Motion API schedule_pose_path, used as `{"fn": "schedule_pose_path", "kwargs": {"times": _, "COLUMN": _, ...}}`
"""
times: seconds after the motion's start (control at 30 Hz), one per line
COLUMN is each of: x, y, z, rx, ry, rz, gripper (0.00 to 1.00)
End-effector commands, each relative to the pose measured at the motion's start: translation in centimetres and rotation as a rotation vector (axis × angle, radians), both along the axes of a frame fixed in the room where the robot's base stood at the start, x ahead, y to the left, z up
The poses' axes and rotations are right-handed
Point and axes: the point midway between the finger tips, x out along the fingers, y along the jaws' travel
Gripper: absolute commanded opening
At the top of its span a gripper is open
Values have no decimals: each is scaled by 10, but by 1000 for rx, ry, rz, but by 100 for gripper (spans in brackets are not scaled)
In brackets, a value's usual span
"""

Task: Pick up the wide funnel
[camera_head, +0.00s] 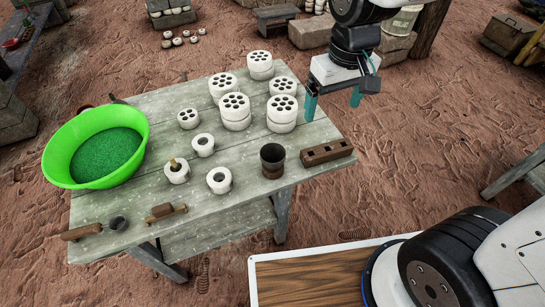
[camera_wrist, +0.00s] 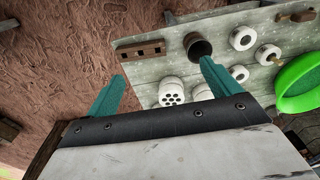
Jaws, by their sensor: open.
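A dark, round, open-topped vessel (camera_head: 272,161) stands upright near the front right of the wooden table. Its rim looks flared, so it may be the wide funnel, but I cannot tell for certain. It also shows in the wrist view (camera_wrist: 199,48), near the tip of the right-hand finger. My gripper (camera_head: 333,103) has two teal fingers spread apart with nothing between them. It hangs at the table's right side, behind and to the right of the vessel. In the wrist view the open fingers (camera_wrist: 162,72) frame ground and table edge.
The grey wooden table (camera_head: 150,214) holds several white perforated pieces (camera_head: 235,106), some stacked, and white rings (camera_head: 219,180). A brown block with holes (camera_head: 326,153) lies right of the vessel. A green basin (camera_head: 58,150) and small tools (camera_head: 166,211) sit leftward.

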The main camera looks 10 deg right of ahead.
Motion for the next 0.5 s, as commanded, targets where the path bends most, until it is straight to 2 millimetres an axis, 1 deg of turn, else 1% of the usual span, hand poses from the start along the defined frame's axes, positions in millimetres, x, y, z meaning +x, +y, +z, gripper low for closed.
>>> {"fn": "schedule_pose_path", "kwargs": {"times": 0.03, "x": 11, "y": 16, "z": -19, "rx": -5, "ry": 18, "rz": 37, "gripper": 89}}
{"fn": "schedule_pose_path", "kwargs": {"times": 0.07, "x": 17, "y": 25, "z": -29, "rx": -6, "ry": 21, "rz": 56, "gripper": 89}}
{"fn": "schedule_pose_path", "kwargs": {"times": 0.1, "x": 24, "y": 37, "z": -43, "rx": -8, "ry": 27, "rz": 81, "gripper": 89}}
{"fn": "schedule_pose_path", "kwargs": {"times": 0.17, "x": 33, "y": 55, "z": -64, "rx": -11, "ry": 33, "rz": 117, "gripper": 89}}
{"fn": "schedule_pose_path", "kwargs": {"times": 0.2, "x": 38, "y": 66, "z": -78, "rx": -13, "ry": 38, "rz": 139, "gripper": 89}}
{"fn": "schedule_pose_path", "kwargs": {"times": 0.3, "x": 45, "y": 89, "z": -109, "rx": -17, "ry": 45, "rz": 186, "gripper": 89}}
{"fn": "schedule_pose_path", "kwargs": {"times": 0.4, "x": 49, "y": 106, "z": -132, "rx": -18, "ry": 49, "rz": 219, "gripper": 89}}
{"fn": "schedule_pose_path", "kwargs": {"times": 0.5, "x": 50, "y": 116, "z": -146, "rx": -20, "ry": 51, "rz": 238, "gripper": 89}}
